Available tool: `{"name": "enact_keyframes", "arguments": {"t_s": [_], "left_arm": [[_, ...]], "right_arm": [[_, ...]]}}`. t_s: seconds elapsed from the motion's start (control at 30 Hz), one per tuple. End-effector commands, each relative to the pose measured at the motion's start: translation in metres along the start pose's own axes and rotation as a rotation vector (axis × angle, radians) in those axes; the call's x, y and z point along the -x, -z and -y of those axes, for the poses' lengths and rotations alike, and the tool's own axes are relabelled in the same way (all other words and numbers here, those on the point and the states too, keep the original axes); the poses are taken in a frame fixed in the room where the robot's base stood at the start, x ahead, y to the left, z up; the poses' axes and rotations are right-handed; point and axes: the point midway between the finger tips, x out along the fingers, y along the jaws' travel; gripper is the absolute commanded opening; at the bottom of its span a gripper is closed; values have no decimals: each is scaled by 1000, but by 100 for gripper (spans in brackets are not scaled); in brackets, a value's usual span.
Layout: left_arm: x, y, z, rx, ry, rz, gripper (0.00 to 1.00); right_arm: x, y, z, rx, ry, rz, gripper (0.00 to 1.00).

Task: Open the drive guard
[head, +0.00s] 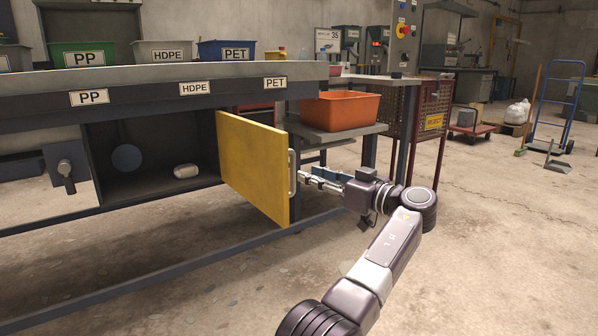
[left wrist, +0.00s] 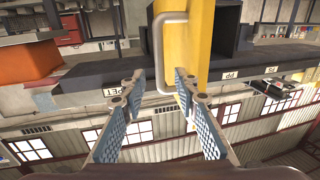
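The drive guard is a yellow panel (head: 252,165) on the bench front. It stands swung out, with the dark compartment (head: 150,150) behind it exposed. A pale bar handle (head: 291,172) is on its outer face. My left gripper (head: 306,179) is at the handle's right side. In the left wrist view, my left gripper (left wrist: 158,80) has its fingers spread apart. The handle (left wrist: 157,50) lies between or just beyond the fingertips, with a gap on both sides. The yellow panel also shows there (left wrist: 190,35). My right gripper is not in view.
Inside the compartment are a round blue-grey disc (head: 127,158) and a white object (head: 186,171). An orange bin (head: 340,110) stands on a shelf right of the panel. A red mesh cage (head: 432,105) stands behind. Floor in front of the bench is clear.

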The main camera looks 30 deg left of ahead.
Motion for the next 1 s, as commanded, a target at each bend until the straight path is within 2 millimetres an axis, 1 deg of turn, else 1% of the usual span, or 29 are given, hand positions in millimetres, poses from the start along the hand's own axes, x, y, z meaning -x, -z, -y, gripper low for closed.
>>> {"name": "enact_keyframes", "arguments": {"t_s": [0.03,0.1,0.2,0.3,0.6,0.67,0.73,0.77,0.87,0.93,1.0], "left_arm": [[12,0,0,0,-2,0,29],[23,0,0,-1,-2,0,29],[35,0,0,-1,-1,0,29],[42,0,0,-1,1,0,29],[45,0,0,-1,1,0,29],[44,-1,0,-2,0,0,23],[43,-4,-3,-10,-19,6,15],[41,-8,-7,-19,-36,12,12],[36,-28,-27,-62,-147,43,1],[35,-48,-47,-99,-273,66,0],[41,-68,-68,-130,-425,80,0]], "right_arm": [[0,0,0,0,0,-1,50],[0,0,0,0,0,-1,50],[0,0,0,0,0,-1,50],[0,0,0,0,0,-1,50],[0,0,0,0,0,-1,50],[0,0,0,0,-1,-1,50],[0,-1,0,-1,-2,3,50],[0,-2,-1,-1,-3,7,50],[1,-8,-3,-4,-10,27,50],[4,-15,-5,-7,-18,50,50],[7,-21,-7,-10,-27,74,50]]}}
